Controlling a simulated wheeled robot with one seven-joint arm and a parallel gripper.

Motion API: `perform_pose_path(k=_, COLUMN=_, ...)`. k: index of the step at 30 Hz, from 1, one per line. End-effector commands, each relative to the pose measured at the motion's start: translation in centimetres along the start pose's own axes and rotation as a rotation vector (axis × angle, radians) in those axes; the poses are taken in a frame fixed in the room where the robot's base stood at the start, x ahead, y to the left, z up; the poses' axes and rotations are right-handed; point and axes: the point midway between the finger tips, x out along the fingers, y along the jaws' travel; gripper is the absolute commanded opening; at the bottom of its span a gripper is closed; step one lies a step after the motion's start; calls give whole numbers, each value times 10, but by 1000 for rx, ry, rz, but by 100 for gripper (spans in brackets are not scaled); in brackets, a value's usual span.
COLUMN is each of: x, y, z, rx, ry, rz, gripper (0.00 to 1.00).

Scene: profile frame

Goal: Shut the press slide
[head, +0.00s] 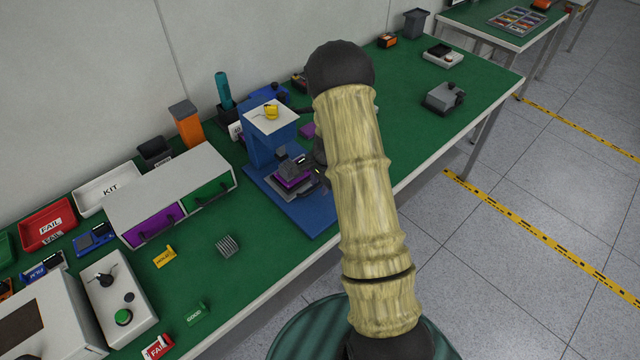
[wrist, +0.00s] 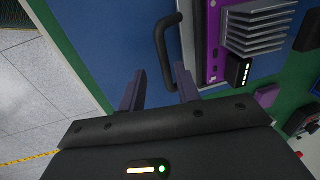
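The blue press (head: 265,150) stands on the bench with a blue base plate (head: 312,212). Its slide carries a purple fixture (head: 291,183) with a dark finned part, and sits out in front of the press column. In the wrist view the purple fixture (wrist: 213,42) and grey heat sink (wrist: 258,27) lie right of the black slide handle (wrist: 160,48). My gripper (wrist: 160,72) is open, its fingertips apart near the handle, which shows between and ahead of them. Contact cannot be told. In the head view my arm hides most of the gripper.
A yellow item (head: 271,112) lies on the press's white top. A drawer unit (head: 170,190), a loose heat sink (head: 228,246) and a control box (head: 118,300) stand to the left. A grey box (head: 444,98) is at the right. Green bench surface between them is mostly clear.

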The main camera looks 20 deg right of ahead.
Motion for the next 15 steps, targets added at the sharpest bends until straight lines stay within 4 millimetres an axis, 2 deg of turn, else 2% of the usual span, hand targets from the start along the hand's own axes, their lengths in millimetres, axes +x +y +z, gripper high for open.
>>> perform_pose_path(k=5, x=-18, y=-1, z=1, rx=-1, ry=2, rz=-3, gripper=33)
perform_pose_path(k=15, x=-79, y=0, z=-1, rx=1, ry=4, rz=-4, gripper=33)
